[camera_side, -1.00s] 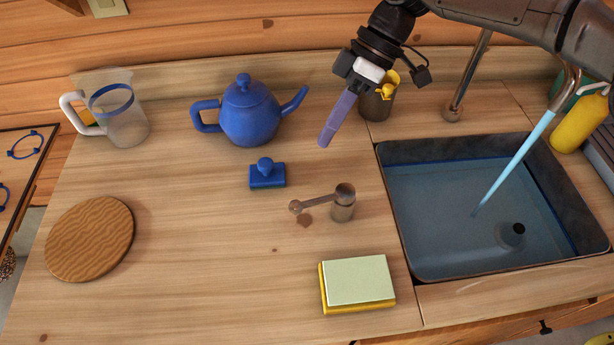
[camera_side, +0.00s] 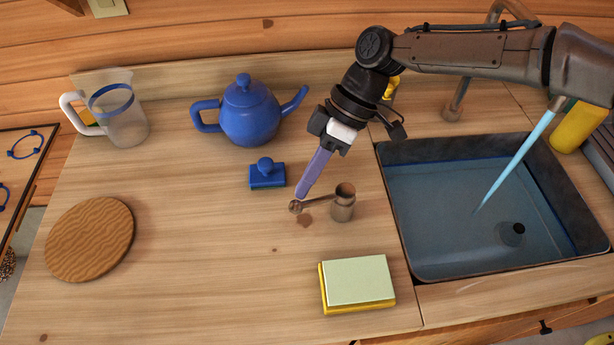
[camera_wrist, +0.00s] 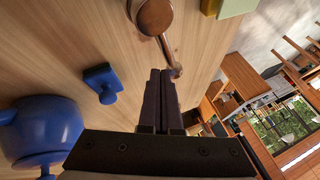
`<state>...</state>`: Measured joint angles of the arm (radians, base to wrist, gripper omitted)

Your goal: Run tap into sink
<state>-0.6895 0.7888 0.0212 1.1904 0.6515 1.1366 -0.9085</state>
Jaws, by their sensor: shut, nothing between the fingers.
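The tap's lever handle, a metal post with a side arm (camera_side: 342,206), stands on the counter left of the sink. Its arm points left and ends in a round knob; it also shows in the wrist view (camera_wrist: 155,15). My gripper (camera_side: 301,194) is shut and empty, its purple fingers pointing down at the lever's knob end. The fingertips look very close to the knob; I cannot tell whether they touch. In the wrist view the shut fingers (camera_wrist: 161,72) lie beside the knob. A blue-white stream of water (camera_side: 518,155) runs from the spout into the sink (camera_side: 390,215), which holds water.
A blue teapot (camera_side: 249,115) and a blue lidded block (camera_side: 267,174) are left of my gripper. A sponge stack (camera_side: 358,282) lies in front. A clear jug (camera_side: 122,118) and a round wooden board (camera_side: 90,239) are farther left. Counter between them is bare.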

